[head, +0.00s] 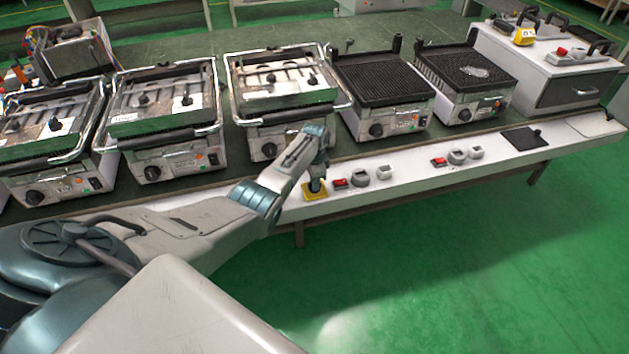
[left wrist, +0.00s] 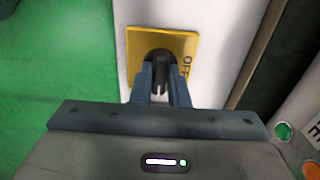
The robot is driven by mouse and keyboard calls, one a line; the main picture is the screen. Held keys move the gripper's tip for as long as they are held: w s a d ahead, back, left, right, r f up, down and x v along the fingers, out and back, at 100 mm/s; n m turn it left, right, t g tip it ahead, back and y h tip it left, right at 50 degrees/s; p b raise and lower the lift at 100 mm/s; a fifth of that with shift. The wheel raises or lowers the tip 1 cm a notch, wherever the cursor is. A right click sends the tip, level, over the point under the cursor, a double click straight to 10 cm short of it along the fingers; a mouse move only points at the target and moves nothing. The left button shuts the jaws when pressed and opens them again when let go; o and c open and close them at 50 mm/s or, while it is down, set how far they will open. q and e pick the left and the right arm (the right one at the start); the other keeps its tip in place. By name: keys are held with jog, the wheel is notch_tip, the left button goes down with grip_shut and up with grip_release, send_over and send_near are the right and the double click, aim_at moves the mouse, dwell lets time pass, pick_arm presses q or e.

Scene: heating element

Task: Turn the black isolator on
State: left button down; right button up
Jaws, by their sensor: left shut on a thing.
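The black isolator (left wrist: 157,62) is a dark rotary knob on a yellow plate (left wrist: 188,45) marked "OFF", seen in the left wrist view. In the head view the yellow plate (head: 314,194) sits on the white front ledge of the bench. My left gripper (left wrist: 160,85) is shut on the knob, with one finger on each side of it. In the head view the left gripper (head: 316,187) points down at the plate and hides most of the knob. My right gripper is in neither view.
A red switch (head: 340,183) and grey sockets (head: 384,172) are close to the right of the plate on the white ledge (head: 420,180). Several grills stand behind on the bench, one of them a press grill (head: 280,85). Green floor (head: 450,260) lies open in front.

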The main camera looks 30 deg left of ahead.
pick_arm(q)
jog(key=shift+w+r, duration=0.1)
dwell(0.4)
jog(key=c, duration=1.4)
grip_release()
notch_tip(320, 180, up, 11)
jog(key=shift+p, duration=0.4)
jog(key=shift+f, duration=0.2)
